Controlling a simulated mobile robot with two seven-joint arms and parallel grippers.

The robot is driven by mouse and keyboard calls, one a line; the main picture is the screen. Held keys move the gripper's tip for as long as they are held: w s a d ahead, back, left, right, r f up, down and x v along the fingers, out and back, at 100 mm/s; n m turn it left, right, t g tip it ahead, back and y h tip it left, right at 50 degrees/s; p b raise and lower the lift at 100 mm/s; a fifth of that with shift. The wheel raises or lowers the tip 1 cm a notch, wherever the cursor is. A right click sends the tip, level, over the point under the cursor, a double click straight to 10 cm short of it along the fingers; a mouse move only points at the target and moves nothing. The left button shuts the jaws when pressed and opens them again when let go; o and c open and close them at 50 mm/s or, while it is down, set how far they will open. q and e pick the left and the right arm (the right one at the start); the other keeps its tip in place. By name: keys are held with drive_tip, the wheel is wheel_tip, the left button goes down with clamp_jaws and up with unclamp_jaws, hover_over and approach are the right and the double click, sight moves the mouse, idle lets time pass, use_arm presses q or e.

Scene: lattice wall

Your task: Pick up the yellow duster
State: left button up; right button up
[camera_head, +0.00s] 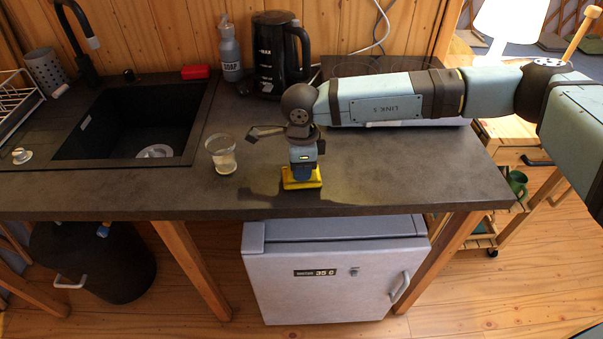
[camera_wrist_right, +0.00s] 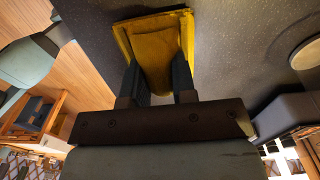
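The yellow duster (camera_head: 302,181) lies on the dark worktop near its front edge. My right gripper (camera_head: 303,172) points down right over it and hides its middle. In the right wrist view, the duster (camera_wrist_right: 158,45) reaches in between the two dark fingers (camera_wrist_right: 159,80), which stand apart on either side of it. The yellow fills most of the gap, and I cannot tell whether the fingers press on it. No lift off the worktop shows. My left gripper is not in view.
A clear glass (camera_head: 222,155) stands left of the duster. A black kettle (camera_head: 278,55) and a grey soap bottle (camera_head: 230,50) stand behind, beside the sink (camera_head: 130,120). A small fridge (camera_head: 330,270) is below the worktop. The worktop right of the duster is mostly free.

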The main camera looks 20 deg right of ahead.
drive_tip(key=shift+c, duration=0.5)
wheel_tip(320, 180, up, 20)
drive_tip(key=o, duration=0.4)
drive_tip(key=c, duration=0.3)
